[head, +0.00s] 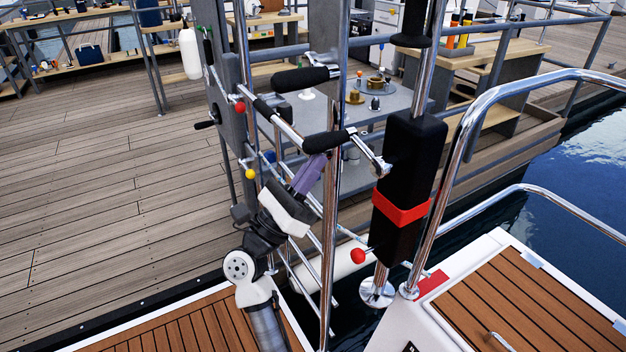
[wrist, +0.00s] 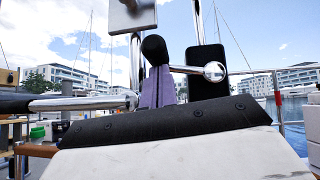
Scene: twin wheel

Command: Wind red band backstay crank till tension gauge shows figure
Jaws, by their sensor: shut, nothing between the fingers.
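The backstay unit is a black housing (head: 424,150) on a chrome tube at the right, with a red band (head: 401,208) around its lower part. A chrome crank arm (head: 371,158) runs from the housing's left side to a black grip (head: 326,142). My gripper (head: 314,163), with purple fingers, is shut just below this grip; whether it touches it is unclear. In the wrist view the purple fingers (wrist: 161,86) stand in front of the crank, the end of the black grip (wrist: 154,47) showing above them. No tension gauge figure is readable.
Another black grip (head: 300,78) sits above on a similar unit. A red-ball lever (head: 358,256) projects below the band. Chrome rails (head: 330,230) stand close to my arm. Water (head: 590,150) lies right; open dock planking (head: 90,160) lies left.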

